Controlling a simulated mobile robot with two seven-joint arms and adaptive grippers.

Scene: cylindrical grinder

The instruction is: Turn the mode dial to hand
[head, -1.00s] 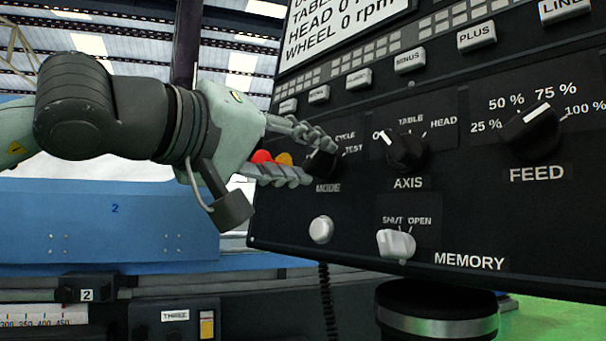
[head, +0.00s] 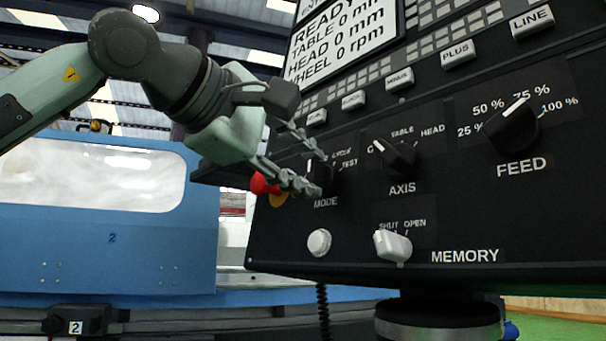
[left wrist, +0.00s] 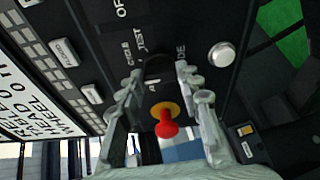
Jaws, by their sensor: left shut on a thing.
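The black mode dial (head: 325,172) is on the left of the control panel, above the MODE label. My left gripper (head: 314,168) reaches it from the left, with its fingers around the knob and shut on it. In the left wrist view the dark dial (left wrist: 158,66) sits between the fingertips. CYCLE and TEST can be read beside it. The hand label cannot be made out, and the fingers hide part of the dial, so its pointer setting is unclear. My right gripper is not in view.
A red knob with a yellow base (head: 264,185) is close behind my left fingers. The axis dial (head: 396,158), feed dial (head: 513,127), white memory switch (head: 392,246) and round white button (head: 319,242) are nearby. A blue machine cover (head: 110,235) stands left.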

